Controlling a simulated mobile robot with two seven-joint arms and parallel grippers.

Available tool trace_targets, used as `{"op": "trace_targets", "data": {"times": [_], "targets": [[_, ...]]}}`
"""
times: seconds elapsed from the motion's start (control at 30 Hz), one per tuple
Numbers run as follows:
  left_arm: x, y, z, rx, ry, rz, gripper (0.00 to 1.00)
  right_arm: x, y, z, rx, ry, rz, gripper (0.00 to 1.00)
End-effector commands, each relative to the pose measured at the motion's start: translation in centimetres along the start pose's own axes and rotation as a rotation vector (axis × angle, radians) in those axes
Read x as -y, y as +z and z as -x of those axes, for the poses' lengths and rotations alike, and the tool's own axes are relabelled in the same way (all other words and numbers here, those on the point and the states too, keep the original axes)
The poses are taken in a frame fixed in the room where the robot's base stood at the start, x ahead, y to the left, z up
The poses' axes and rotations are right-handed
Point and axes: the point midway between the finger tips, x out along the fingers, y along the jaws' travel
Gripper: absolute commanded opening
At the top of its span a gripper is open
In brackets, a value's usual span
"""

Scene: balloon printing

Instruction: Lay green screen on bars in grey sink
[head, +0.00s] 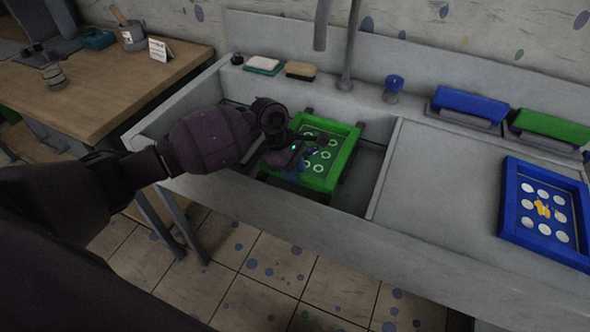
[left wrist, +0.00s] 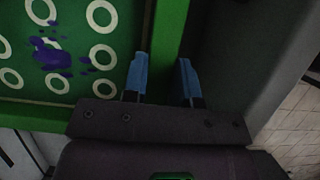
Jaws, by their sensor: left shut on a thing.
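The green screen (head: 326,157), a green frame around a green mesh with white rings and a purple smear, is over the basin of the grey sink (head: 372,165). Dark bar ends (head: 343,181) show at its edges; I cannot tell whether it touches the bars. My left gripper (head: 294,172) is shut on the screen's near-left frame side. In the left wrist view my blue fingers (left wrist: 162,64) straddle the green frame (left wrist: 172,30), with the mesh to the left. My right gripper is not in view.
A blue screen (head: 510,202) lies on the drainboard (head: 430,185) at right. Blue (head: 470,105) and green (head: 553,127) blocks, a blue-topped item (head: 394,84), and sponges (head: 301,70) line the back ledge. A tap (head: 349,50) rises behind the basin. A wooden table (head: 110,90) stands left.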

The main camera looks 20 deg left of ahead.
Motion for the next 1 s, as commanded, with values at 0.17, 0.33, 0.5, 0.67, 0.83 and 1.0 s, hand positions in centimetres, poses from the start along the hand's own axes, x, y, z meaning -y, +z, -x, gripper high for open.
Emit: {"op": "trace_targets", "data": {"times": [0.17, 0.33, 0.5, 0.67, 0.83, 1.0], "targets": [[-0.04, -0.05, -0.14, 0.0, 0.001, -0.001, 0.0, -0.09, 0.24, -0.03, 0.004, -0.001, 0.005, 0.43], [-0.03, -0.12, -0.3, 0.0, 0.001, -0.001, 0.0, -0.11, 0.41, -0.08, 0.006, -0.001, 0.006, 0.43], [-0.02, -0.11, -0.28, 0.0, 0.001, 0.0, 0.49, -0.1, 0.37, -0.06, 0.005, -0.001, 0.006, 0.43], [0.0, -0.12, -0.3, 0.0, 0.0, 0.0, 0.56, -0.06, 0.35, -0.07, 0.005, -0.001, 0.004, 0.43], [0.04, -0.15, -0.36, 0.0, -0.001, 0.001, 0.56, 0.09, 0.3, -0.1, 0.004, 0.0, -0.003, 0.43], [-0.05, -0.18, 0.44, -0.002, 0.002, 0.0, 0.56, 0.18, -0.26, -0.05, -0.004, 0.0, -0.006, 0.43]]}}
